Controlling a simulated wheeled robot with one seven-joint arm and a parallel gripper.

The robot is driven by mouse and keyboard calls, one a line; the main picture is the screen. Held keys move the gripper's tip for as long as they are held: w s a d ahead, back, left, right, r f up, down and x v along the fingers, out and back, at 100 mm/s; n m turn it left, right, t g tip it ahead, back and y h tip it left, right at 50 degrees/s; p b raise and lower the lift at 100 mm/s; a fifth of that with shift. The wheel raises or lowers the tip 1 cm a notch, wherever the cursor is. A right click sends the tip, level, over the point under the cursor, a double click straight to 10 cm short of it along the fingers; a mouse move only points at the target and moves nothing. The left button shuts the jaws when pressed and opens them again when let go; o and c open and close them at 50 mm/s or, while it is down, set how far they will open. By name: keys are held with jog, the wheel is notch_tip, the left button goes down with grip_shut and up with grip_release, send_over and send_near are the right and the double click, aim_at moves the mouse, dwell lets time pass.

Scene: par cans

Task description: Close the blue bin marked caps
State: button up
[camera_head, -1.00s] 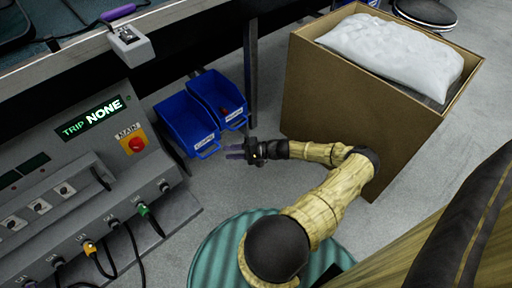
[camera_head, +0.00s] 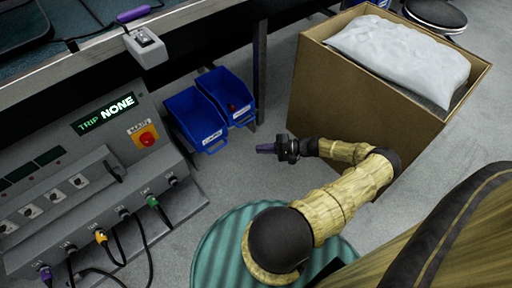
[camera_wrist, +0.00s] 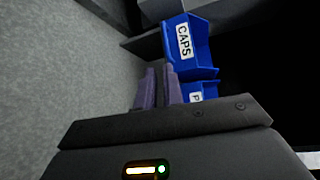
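Two open blue bins hang side by side under the bench edge. The wrist view shows the bin labelled CAPS (camera_wrist: 200,50). It appears to be the left bin (camera_head: 186,107) in the head view, where its label is too small to read surely. The right bin (camera_head: 222,84) has a small red thing inside; part of its label, starting with P, shows in the wrist view (camera_wrist: 208,89). My gripper (camera_head: 264,148) is in front of and to the right of the bins, apart from both.
A large cardboard box (camera_head: 355,100) with a white bag (camera_head: 400,55) stands right of my gripper. A grey power unit (camera_head: 90,190) with cables is at left. A bench leg (camera_head: 260,75) stands just right of the bins. Floor is clear in front of the bins.

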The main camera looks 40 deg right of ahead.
jog(key=a+f+n+g, duration=0.1)
jog(key=s+a+f+n+g+h, duration=0.1)
jog(key=f+g, duration=0.1)
jog(key=shift+f, duration=0.1)
grip_shut()
notch_tip(320, 180, down, 5)
jog(key=s+d+n+g+h, duration=0.3)
jog(key=n+g+h, duration=0.3)
jog(key=n, duration=0.5)
jog(key=w+a+r+n+t, duration=0.2)
jog(key=a+r+n, duration=0.2)
jog(key=r+n, duration=0.3)
jog(key=w+a+r+n+t, duration=0.2)
jog(key=a+r+n, duration=0.2)
jog(key=r+n, duration=0.3)
jog(key=shift+w+r+y, duration=0.3)
jog(key=shift+w+r, duration=0.05)
